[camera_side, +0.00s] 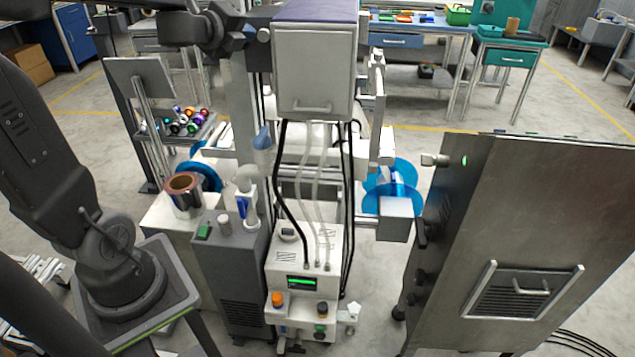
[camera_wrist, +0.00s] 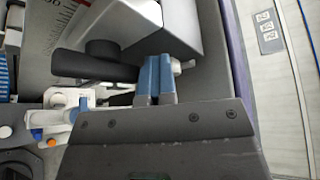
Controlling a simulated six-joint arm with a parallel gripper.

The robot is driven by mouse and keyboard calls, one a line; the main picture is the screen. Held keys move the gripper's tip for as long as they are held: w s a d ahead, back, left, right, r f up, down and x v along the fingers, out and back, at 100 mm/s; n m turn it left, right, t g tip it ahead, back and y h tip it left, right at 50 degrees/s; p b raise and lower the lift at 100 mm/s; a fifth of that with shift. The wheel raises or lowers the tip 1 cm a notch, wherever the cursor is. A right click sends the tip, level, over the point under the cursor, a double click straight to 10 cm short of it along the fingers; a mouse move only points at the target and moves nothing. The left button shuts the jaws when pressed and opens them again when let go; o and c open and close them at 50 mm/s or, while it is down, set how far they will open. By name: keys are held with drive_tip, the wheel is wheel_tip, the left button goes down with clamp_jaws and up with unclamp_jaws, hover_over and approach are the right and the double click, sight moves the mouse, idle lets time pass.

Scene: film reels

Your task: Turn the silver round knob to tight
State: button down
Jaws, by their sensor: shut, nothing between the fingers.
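My gripper (camera_wrist: 156,78) shows in the wrist view with its two blue fingers side by side and shut, nothing held. The fingertips lie over a dark cylindrical bar (camera_wrist: 95,68), just below a pale grey block; I cannot tell if they touch. A small pale stub (camera_wrist: 183,66) shows just right of the fingers. In the side view a small pale round piece (camera_side: 264,34) sits beside the tall grey box, near my dark wrist. A silver-grey round knob (camera_side: 223,224) stands on the grey cabinet. I cannot tell which is the task's knob, or its setting.
The purple-topped grey box (camera_side: 315,75) stands close to my wrist. Black hoses (camera_side: 285,190) hang below it. Blue reels (camera_side: 390,190) and a metal cabinet (camera_side: 530,240) are on the right. A green button (camera_side: 204,232) is on the grey cabinet.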

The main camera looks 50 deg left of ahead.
drive_tip(key=shift+w+d+r, duration=0.2)
drive_tip(key=shift+w+r, duration=0.05)
drive_tip(key=shift+r, duration=0.15)
drive_tip(key=shift+w+d+r, duration=0.2)
drive_tip(key=shift+r, duration=0.2)
drive_tip(key=shift+r, duration=0.15)
